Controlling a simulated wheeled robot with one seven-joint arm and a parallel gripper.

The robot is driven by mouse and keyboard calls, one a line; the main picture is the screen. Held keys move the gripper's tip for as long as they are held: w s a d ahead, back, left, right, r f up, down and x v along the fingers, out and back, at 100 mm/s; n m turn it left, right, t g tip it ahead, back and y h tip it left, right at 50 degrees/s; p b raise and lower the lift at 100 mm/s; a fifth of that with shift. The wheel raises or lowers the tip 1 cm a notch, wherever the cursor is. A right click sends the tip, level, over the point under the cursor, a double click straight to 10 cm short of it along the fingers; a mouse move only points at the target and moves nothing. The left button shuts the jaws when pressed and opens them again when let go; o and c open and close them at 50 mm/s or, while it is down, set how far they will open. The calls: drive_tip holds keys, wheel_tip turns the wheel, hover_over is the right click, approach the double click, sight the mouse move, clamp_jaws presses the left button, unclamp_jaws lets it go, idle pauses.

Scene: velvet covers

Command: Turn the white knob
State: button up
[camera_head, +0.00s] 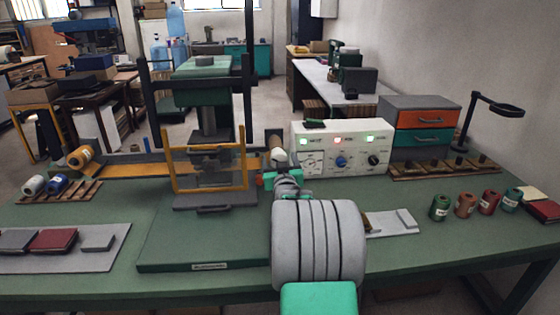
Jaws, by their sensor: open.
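A white control box (342,148) stands toward the back of the green bench, right of centre. Three knobs sit in a row on its front: the white knob (311,163) at the left, a blue knob (341,161) in the middle and a black knob (373,160) at the right. The white knob blends into the pale panel, so its angle is hard to read. My gripper (280,160) is just left of the box, apart from the white knob in the picture. It is open, with no object seen in it; my arm partly hides its fingers.
A press (207,100) with an amber-framed guard (208,168) stands left of my gripper. An orange and teal drawer unit (428,125) and a black lamp (495,103) stand right of the box. Several spools stand at the right. The bench before the box is partly clear.

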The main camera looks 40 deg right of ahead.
drive_tip(key=shift+c, duration=0.3)
drive_tip(key=c, duration=1.2)
drive_tip(key=shift+d, duration=0.2)
drive_tip(key=shift+c, duration=0.5)
drive_tip(key=shift+a, duration=0.15)
drive_tip(key=shift+f+b, duration=0.2)
drive_tip(key=shift+b, duration=0.15)
drive_tip(key=shift+n+b, duration=0.3)
drive_tip(key=shift+b, duration=0.05)
